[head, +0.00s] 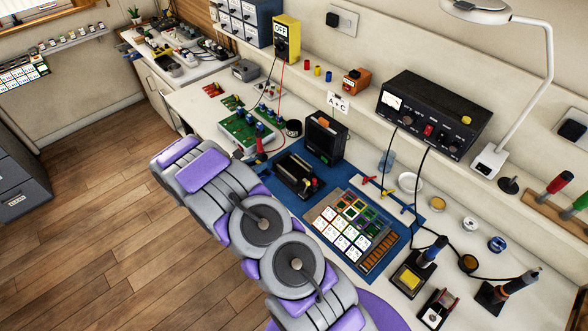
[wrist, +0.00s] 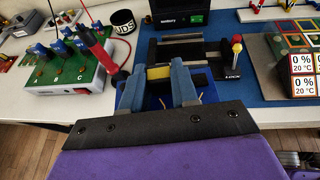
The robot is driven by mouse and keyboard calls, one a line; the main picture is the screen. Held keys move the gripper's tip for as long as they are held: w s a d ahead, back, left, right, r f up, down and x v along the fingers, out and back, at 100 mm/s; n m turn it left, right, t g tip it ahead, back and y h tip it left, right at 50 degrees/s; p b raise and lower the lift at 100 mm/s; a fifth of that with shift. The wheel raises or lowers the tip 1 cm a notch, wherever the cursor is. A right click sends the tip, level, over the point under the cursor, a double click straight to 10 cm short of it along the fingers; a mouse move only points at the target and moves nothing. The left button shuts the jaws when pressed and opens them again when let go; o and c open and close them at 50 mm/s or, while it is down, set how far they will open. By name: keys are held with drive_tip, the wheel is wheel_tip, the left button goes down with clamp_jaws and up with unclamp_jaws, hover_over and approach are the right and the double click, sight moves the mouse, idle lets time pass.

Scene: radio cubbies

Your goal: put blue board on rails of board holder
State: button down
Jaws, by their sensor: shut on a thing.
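My gripper (wrist: 155,92) is in the wrist view, with two blue-grey fingers pointing away from me. It is shut on the blue board (wrist: 153,103), which shows as a dark blue piece between the fingers. The black board holder (wrist: 200,55) with its rails lies just beyond the fingertips, and a yellow strip shows between them. Its lever with red and yellow knobs stands at the right, by a LOCK label. In the head view the board holder (head: 293,173) lies on the blue mat. Whether board and rails touch, I cannot tell.
A green board with blue knobs (wrist: 70,68) and a red probe (wrist: 98,50) stand close to the left. A black battery box (head: 325,137) is behind the holder. A tray of cards (head: 350,225) lies to the right.

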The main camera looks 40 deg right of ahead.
sight(260, 176)
drive_tip(key=shift+m+g, duration=0.6)
drive_tip(key=shift+g, duration=0.1)
drive_tip(key=s+f, duration=0.1)
drive_tip(key=s+d+f, duration=0.1)
drive_tip(key=f, duration=0.1)
drive_tip(key=shift+s+f, duration=0.3)
drive_tip(key=d, duration=0.4)
drive_tip(key=d+f+b, duration=0.1)
drive_tip(key=d, duration=0.4)
drive_tip(key=w+d+b, duration=0.1)
drive_tip(key=d, duration=0.3)
drive_tip(key=shift+d+f, duration=0.25)
drive_tip(key=shift+d, duration=0.1)
drive_tip(key=shift+w+d+b, duration=0.15)
drive_tip(key=shift+d+b, duration=0.2)
drive_tip(key=shift+d, duration=0.25)
drive_tip(key=f, duration=0.2)
drive_tip(key=f+b, duration=0.1)
drive_tip(key=shift+d+f, duration=0.4)
drive_tip(key=shift+r, duration=0.1)
drive_tip(key=c, duration=0.8)
unclamp_jaws()
drive_tip(key=shift+c, duration=0.2)
